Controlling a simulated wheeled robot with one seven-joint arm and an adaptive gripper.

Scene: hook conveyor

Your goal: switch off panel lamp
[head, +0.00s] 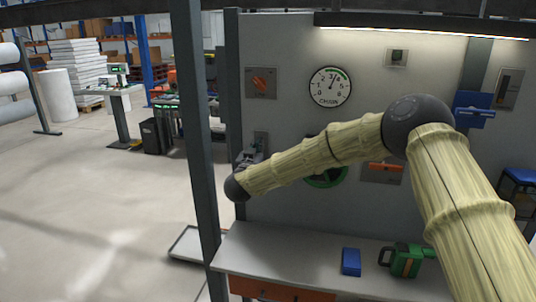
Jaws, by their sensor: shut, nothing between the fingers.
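A bright lamp strip (422,33) is lit along the top of the grey panel (300,45). A small box with a dark green button (397,56) sits below the lamp. An orange rotary knob (261,82) on a grey plate is at the panel's upper left. A small grey plate (261,139) is lower down on the left. My gripper (252,155) is shut and empty, small in view, in front of the panel's left part just below that small plate. I cannot tell whether it touches anything. Which control belongs to the lamp does not show.
A round gauge (330,87), a green wheel (326,181) partly behind my arm, and a blue handle (474,112) are on the panel. A blue box (351,262) and a green can (405,260) stand on the bench (300,262). A dark post (197,150) stands left.

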